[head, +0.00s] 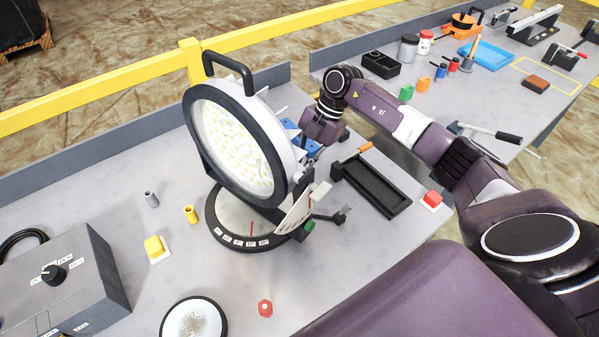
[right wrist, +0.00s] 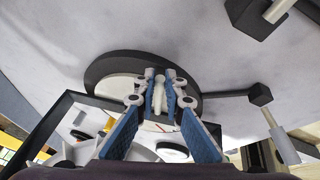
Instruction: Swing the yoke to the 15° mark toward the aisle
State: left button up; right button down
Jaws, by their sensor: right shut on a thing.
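A round work lamp (head: 236,148) with a lit face and black top handle sits in a black yoke (head: 208,165). The yoke stands on a round black base (head: 222,235) with small white labels along its front rim and a red pointer line (head: 251,228). The label numbers are too small to read. My right gripper (head: 308,146) is behind the lamp's right side, partly hidden by it. In the right wrist view, its blue-padded fingers (right wrist: 160,92) are shut on a pale peg (right wrist: 158,98) above the round base. My left gripper is not in view.
A lever with a black knob (head: 338,216) sticks out right of the base. A black tray (head: 372,187) and red button (head: 432,199) lie farther right. A grey control box (head: 75,285), yellow button (head: 155,248) and round white-faced disc (head: 194,318) are left and front. A yellow rail runs behind.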

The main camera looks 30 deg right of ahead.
jog(key=c, duration=2)
grip_release()
jog(key=v, duration=1.2)
